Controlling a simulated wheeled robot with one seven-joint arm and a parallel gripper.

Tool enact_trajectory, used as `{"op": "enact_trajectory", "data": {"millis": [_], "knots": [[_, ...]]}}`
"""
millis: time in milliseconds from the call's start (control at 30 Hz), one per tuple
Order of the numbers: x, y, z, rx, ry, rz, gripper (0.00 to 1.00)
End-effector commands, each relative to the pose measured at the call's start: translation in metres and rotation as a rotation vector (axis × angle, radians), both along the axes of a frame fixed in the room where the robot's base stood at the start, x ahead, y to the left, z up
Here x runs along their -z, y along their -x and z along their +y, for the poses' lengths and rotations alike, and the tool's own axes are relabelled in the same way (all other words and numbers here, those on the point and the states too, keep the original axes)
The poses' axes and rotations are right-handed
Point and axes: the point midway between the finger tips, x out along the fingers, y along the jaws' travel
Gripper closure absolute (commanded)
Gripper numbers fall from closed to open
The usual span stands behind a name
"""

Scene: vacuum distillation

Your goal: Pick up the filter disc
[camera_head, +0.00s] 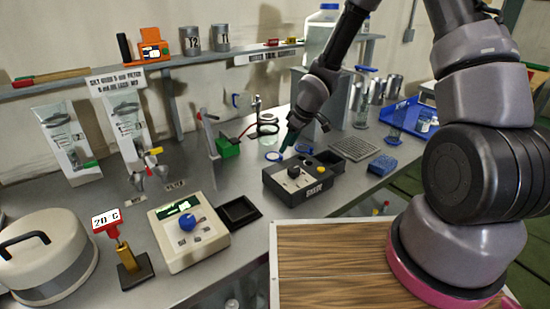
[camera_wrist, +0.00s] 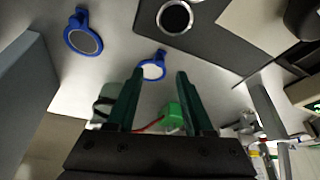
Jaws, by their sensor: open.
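Two blue-rimmed discs with small tabs show in the wrist view. One (camera_wrist: 83,38) has a grey face and lies at upper left. The other (camera_wrist: 152,69) has a paler face and appears between my fingertips in the picture. I cannot tell which is the filter disc. In the head view a blue ring (camera_head: 274,156) lies on the grey bench, left of the black device. My gripper (camera_head: 286,148) points down just above and right of that ring. In the wrist view my gripper (camera_wrist: 160,74) has its two dark green fingers apart with nothing held.
The black device (camera_head: 298,178) stands close on the right of the ring. A green clamp block (camera_head: 228,146) with a red cable is to the left. A perforated plate (camera_head: 354,148) and a blue tray (camera_head: 408,117) lie farther right.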

Motion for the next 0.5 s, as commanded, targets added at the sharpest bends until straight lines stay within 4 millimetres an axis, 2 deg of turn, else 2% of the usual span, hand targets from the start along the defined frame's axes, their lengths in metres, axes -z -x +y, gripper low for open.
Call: {"op": "enact_trajectory", "data": {"millis": [167,500], "knots": [[0.012,-0.003,0.004,0.001,0.001,0.002,0.48],[0.053,-0.014,0.019,0.001,0.001,0.002,0.48]]}}
